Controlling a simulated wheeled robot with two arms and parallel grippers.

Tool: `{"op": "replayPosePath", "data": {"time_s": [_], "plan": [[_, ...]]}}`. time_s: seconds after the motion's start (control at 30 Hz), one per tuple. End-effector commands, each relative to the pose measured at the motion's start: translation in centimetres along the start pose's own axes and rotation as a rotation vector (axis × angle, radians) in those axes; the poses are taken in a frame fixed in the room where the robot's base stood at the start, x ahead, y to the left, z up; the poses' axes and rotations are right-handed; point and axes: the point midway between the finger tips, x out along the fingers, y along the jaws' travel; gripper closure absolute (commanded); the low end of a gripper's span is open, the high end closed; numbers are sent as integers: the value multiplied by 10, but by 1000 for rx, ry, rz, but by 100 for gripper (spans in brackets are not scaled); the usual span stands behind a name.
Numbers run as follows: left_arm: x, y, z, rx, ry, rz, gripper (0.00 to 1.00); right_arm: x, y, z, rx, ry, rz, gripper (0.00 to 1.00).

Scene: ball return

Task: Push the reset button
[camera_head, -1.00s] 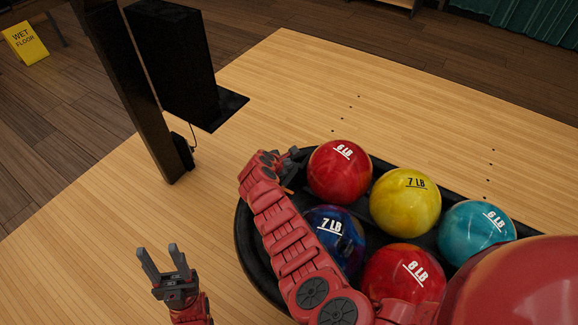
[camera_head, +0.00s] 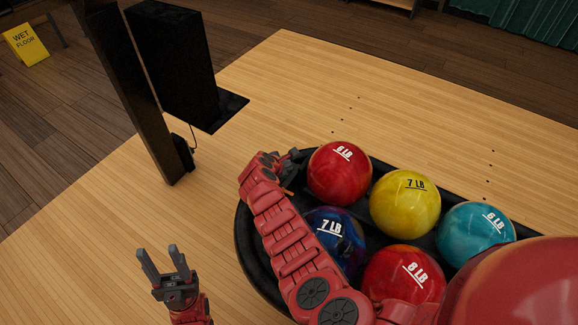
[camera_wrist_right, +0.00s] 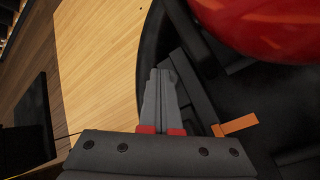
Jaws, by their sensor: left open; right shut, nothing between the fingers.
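I cannot make out a reset button for certain in either view. The right gripper (camera_head: 294,154) is at the far left rim of the black ball tray (camera_head: 244,240), beside a red ball (camera_head: 338,178). In the right wrist view its fingers (camera_wrist_right: 160,82) are shut and empty, over the tray's dark rim. A small orange piece (camera_wrist_right: 236,125) shows to the right of the fingers; I cannot tell what it is. The left gripper (camera_head: 158,260) is open and empty above the wooden floor, left of the tray.
The tray also holds a yellow ball (camera_head: 405,204), a teal ball (camera_head: 474,228), a blue ball (camera_head: 338,238) and another red ball (camera_head: 406,272). A black post (camera_head: 130,95) and black box (camera_head: 175,65) stand left. A yellow wet-floor sign (camera_head: 25,43) is farther off.

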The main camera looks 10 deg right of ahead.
Motion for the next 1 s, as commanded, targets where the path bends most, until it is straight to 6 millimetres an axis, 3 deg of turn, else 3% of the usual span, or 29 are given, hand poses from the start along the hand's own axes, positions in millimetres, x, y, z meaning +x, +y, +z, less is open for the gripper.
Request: {"op": "replayPosePath", "data": {"time_s": [0.17, 0.57, 1.0], "plan": [[13, -1, -2, 0, 0, 0, 50, -8, 6, 7, 0, -1, 0, 100], [14, -1, -2, 0, 0, 0, 50, -9, 7, 7, 0, -1, 0, 100], [55, -3, -9, 0, 0, 0, 50, -38, 28, 28, 1, 0, 0, 100]]}}
